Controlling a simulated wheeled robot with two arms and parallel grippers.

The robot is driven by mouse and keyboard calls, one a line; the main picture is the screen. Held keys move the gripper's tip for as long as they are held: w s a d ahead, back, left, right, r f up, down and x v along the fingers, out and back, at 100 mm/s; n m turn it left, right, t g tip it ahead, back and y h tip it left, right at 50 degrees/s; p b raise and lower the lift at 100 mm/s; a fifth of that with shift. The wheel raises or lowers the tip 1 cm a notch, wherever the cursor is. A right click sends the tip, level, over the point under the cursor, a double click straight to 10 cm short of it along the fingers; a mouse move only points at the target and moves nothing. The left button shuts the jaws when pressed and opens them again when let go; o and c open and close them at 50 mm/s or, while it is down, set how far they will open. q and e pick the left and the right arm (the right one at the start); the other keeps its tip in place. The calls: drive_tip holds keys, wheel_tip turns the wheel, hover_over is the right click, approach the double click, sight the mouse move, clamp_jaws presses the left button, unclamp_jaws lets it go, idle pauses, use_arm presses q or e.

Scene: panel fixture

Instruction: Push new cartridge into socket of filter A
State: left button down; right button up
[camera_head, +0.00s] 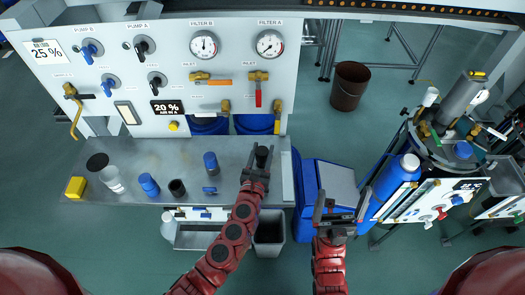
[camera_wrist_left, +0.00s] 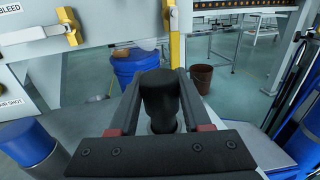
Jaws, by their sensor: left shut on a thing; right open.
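My left gripper (camera_head: 259,163) is shut on a dark cylinder, which appears to be the cartridge (camera_wrist_left: 160,98). In the left wrist view it stands upright between the two fingers. In the head view the gripper is over the right end of the grey bench, in front of the filter A column. The filter A gauge (camera_head: 270,43) is on the white panel. A blue housing (camera_head: 254,124) shows under the panel there; the socket itself cannot be made out. My right gripper (camera_head: 338,204) is open and empty, right of the bench, over a grey-topped blue box.
The bench (camera_head: 130,160) holds a yellow block (camera_head: 76,187), jars and a blue-capped cylinder (camera_head: 210,163). A red-handled valve (camera_head: 258,90) hangs on the panel above the housing. The blue box (camera_head: 307,200) is beside the bench. A cart with a blue bottle (camera_head: 398,175) stands at right.

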sight(261, 164)
use_arm(q)
drive_tip(key=shift+f+b, duration=1.5)
drive_tip(key=shift+f, duration=0.1)
drive_tip(key=shift+r+p, duration=0.25)
drive_tip(key=shift+p, duration=0.2)
drive_tip(key=shift+r+p, duration=1.85)
drive_tip(key=shift+r, duration=0.15)
drive_tip(key=shift+f+b, duration=2.15)
drive_tip(key=shift+f, duration=0.15)
drive_tip(key=c, duration=0.6)
unclamp_jaws()
